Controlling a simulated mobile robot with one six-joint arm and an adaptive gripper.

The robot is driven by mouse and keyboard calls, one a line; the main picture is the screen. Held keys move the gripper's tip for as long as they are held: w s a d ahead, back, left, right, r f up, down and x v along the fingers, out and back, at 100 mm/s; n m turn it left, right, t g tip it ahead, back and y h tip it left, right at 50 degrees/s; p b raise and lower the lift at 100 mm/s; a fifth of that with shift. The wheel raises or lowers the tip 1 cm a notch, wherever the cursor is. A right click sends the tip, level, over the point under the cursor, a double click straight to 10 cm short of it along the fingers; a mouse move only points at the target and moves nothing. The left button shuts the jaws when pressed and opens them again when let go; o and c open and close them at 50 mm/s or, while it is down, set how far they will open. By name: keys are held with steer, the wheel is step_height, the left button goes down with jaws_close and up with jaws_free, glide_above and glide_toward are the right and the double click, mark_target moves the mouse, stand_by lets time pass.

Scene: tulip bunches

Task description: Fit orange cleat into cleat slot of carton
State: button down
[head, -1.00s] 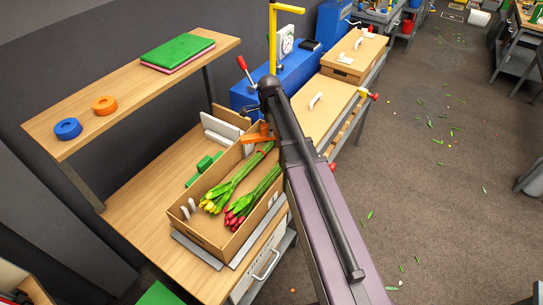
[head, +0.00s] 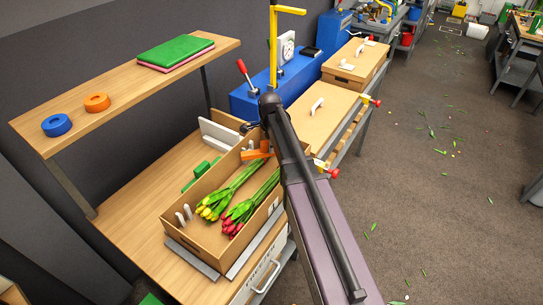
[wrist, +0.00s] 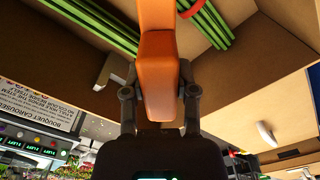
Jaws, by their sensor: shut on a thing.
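An orange cleat (wrist: 158,65) is held between the fingers of my gripper (wrist: 160,95), which is shut on it in the wrist view. In the head view the cleat (head: 256,154) shows at the far end of the open carton (head: 189,241), just left of my arm; my gripper is mostly hidden there. Yellow tulips (head: 213,207) and red tulips (head: 236,215) lie side by side inside the carton. White cleats (head: 184,217) stand at the carton's near end. I cannot tell whether the orange cleat touches the carton, and its slot is hidden.
Green blocks (head: 206,168) and a white upright panel (head: 219,134) lie along the carton's left side. A shelf (head: 125,92) with blue and orange rolls overhangs the bench at left. A blue machine (head: 275,94) and closed cartons (head: 318,103) stand beyond.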

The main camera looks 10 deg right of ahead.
stand_by(0.3)
steer(key=shift+f+b, duration=1.85)
steer(key=shift+f, duration=0.1)
steer(key=shift+c, duration=2)
jaws_free()
step_height(320, 180, up, 12)
steer(key=p, duration=1.2)
